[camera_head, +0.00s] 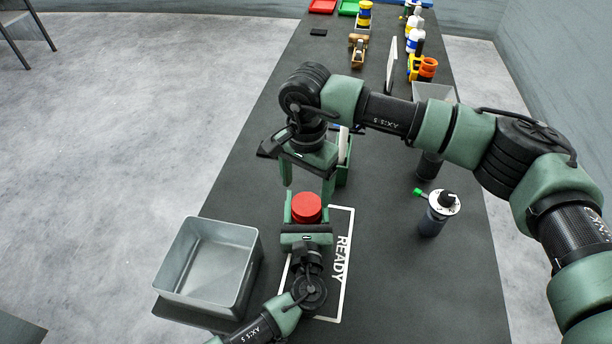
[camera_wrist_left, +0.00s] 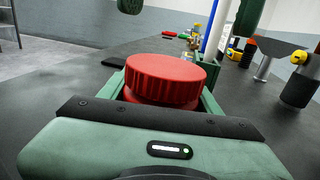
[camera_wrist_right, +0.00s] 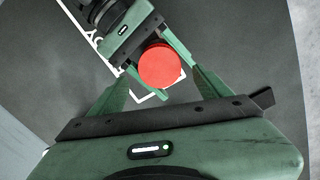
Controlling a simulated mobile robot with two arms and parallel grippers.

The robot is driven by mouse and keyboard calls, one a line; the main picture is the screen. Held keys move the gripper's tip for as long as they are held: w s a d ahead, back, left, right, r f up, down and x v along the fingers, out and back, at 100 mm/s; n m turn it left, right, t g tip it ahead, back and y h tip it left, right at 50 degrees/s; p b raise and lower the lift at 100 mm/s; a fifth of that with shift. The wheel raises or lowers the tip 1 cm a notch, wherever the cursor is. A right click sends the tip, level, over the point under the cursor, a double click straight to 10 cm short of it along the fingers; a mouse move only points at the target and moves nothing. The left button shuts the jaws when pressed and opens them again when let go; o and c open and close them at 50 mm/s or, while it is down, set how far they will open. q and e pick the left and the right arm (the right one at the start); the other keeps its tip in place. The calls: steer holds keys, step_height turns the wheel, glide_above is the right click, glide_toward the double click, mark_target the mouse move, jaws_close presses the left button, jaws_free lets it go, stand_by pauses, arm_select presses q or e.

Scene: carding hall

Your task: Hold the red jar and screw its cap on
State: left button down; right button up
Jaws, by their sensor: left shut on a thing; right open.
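The red jar (camera_wrist_left: 150,98) stands between the fingers of my left gripper (camera_head: 306,220), which is shut on it. A ridged red cap (camera_wrist_left: 165,76) sits on top of the jar and looks about level; how tightly it is screwed cannot be told. The cap also shows from above in the head view (camera_head: 307,205) and the right wrist view (camera_wrist_right: 160,66). My right gripper (camera_head: 308,191) is open above the cap, pointing down, with its fingers apart on either side and not touching it. Most of the jar body is hidden by my left gripper.
A white outline marked READY (camera_head: 343,260) lies on the dark table under my left gripper. An empty grey metal bin (camera_head: 255,262) stands to the left. A dark bottle with a green spout (camera_head: 432,222) stands to the right. Bottles, tools and trays line the far table.

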mark_target(307, 204)
steer(key=shift+f, duration=2.55)
steer(key=c, duration=1.5)
arm_select(q)
steer(key=shift+d, duration=0.1)
arm_select(e)
steer(key=m, duration=0.3)
steer(key=o, duration=1.6)
